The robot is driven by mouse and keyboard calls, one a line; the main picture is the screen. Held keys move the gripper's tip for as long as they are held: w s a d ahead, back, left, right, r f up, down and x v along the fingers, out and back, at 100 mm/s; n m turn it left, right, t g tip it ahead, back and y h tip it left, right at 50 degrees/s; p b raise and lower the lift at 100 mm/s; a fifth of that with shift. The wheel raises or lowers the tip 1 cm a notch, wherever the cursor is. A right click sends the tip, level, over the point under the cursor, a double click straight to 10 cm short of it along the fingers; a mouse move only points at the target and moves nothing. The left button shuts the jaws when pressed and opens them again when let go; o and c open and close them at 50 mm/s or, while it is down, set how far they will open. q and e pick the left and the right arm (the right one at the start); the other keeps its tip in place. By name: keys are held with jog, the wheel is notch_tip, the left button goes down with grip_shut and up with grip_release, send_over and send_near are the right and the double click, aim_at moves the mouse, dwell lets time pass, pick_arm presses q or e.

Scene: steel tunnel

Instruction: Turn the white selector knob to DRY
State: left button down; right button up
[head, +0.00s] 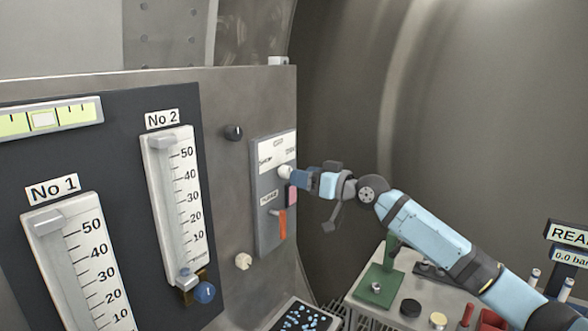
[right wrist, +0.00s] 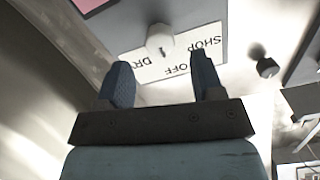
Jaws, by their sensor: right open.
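The white selector knob (head: 285,171) is on a grey switch panel (head: 262,222) on the wall. In the right wrist view the knob (right wrist: 160,38) sits beside a white label plate (right wrist: 150,70) reading SHOP, OFF and a partly hidden DR… . A small dark mark on the knob faces roughly toward OFF. My right gripper (head: 303,177) points at the knob from the right. In the right wrist view its two blue fingers (right wrist: 162,80) are apart with nothing between them, and the knob lies just beyond the tips, about centred. My left gripper is not in view.
An orange lever (head: 282,225) and a pink part (head: 292,195) are close below the knob. A black knob (head: 234,132) is up to the left. Two gauges, No 1 (head: 75,265) and No 2 (head: 172,205), stand left. A cluttered bench (head: 388,318) is below my right arm.

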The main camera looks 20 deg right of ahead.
aim_at(289, 172)
jog(key=x, duration=0.2)
jog(key=shift+w+a, duration=0.2)
jog(key=shift+w+a+p, duration=0.3)
jog(key=shift+w+a, duration=0.05)
jog(key=shift+w, duration=0.05)
jog(key=c, duration=0.9)
